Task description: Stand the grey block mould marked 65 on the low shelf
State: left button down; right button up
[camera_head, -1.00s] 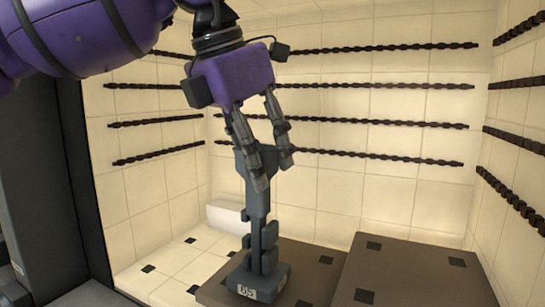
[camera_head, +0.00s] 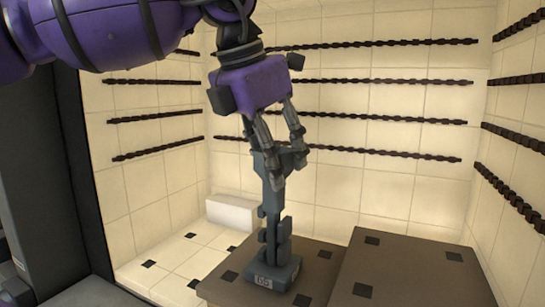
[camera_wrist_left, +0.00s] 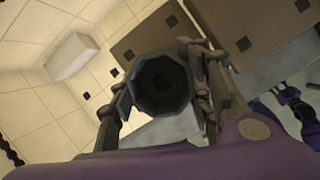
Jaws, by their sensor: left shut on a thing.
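The grey block mould (camera_head: 272,245) is tall, with a narrow stepped stem, a wider upper part and a square base carrying a pale label.
A higher brown slab (camera_head: 415,270) with dark square patches stands right of the low shelf. A white block (camera_head: 231,213) lies behind on the left. Dark twisted rods (camera_head: 390,121) line the tiled walls. The chamber's dark side frame (camera_head: 85,190) is at left.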

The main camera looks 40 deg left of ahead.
pick_arm(q)
jog(key=shift+d, duration=0.1)
jog(key=shift+f, duration=0.15)
jog(key=c, duration=0.9)
grip_release()
